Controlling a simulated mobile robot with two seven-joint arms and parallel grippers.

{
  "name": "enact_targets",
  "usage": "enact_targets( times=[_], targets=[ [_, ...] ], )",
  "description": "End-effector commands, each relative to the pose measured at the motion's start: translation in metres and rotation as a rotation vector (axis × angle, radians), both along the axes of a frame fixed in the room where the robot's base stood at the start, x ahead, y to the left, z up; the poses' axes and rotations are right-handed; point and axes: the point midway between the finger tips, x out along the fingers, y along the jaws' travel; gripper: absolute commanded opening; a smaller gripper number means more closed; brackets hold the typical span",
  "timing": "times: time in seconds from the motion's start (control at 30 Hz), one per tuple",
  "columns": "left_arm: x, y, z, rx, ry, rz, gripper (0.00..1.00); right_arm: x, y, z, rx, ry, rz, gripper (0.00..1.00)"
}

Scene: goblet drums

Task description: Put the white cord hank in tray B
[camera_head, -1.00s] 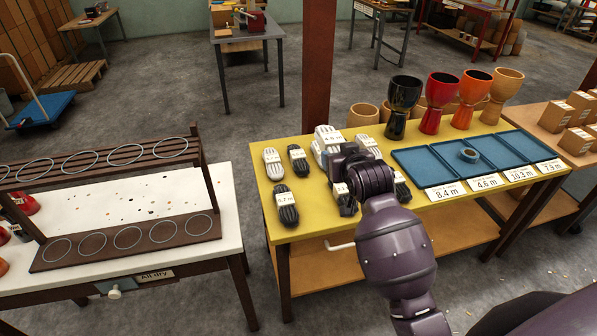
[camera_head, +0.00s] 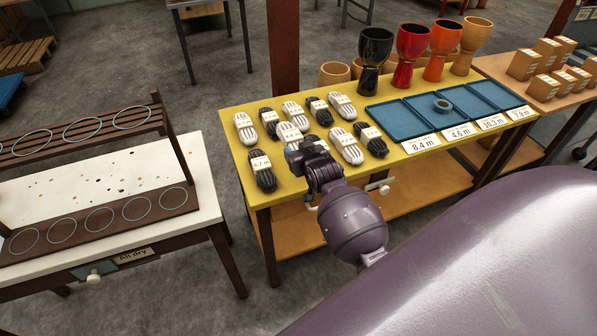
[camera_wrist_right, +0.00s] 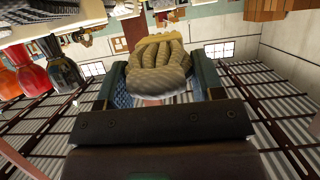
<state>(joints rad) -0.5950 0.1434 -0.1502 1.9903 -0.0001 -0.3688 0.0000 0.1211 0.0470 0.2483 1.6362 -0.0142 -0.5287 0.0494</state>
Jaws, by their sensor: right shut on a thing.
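My right gripper (camera_head: 298,152) is above the left part of the yellow table and shut on a white cord hank (camera_head: 290,134). In the right wrist view the pale hank (camera_wrist_right: 158,68) sits between the two fingers, its coils toward the camera. Four blue trays stand in a row; the leftmost (camera_head: 385,128) and the others look alike. Their cards show lengths, but I cannot read a letter B. My left gripper is not in view.
Other black and white hanks, such as a white one (camera_head: 245,127) and a black one (camera_head: 262,175), lie close around the gripper. Goblet drums (camera_head: 410,55) stand behind the trays. Small boxes (camera_head: 540,62) are on the table at right. A white table (camera_head: 195,160) stands at left.

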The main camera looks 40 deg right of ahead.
Motion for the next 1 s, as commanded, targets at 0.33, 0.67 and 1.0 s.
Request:
enact_targets(
  times=[0.33,0.67,1.0],
  targets=[
    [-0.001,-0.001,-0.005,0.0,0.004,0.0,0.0,0.001,0.0,-0.036,0.0,-0.001,0.0,0.38],
    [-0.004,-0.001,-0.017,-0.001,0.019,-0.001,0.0,0.0,0.0,-0.075,0.0,0.002,0.0,0.38],
    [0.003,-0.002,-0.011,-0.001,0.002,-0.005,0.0,0.0,0.0,-0.077,0.0,-0.002,0.0,0.38]
  ],
)
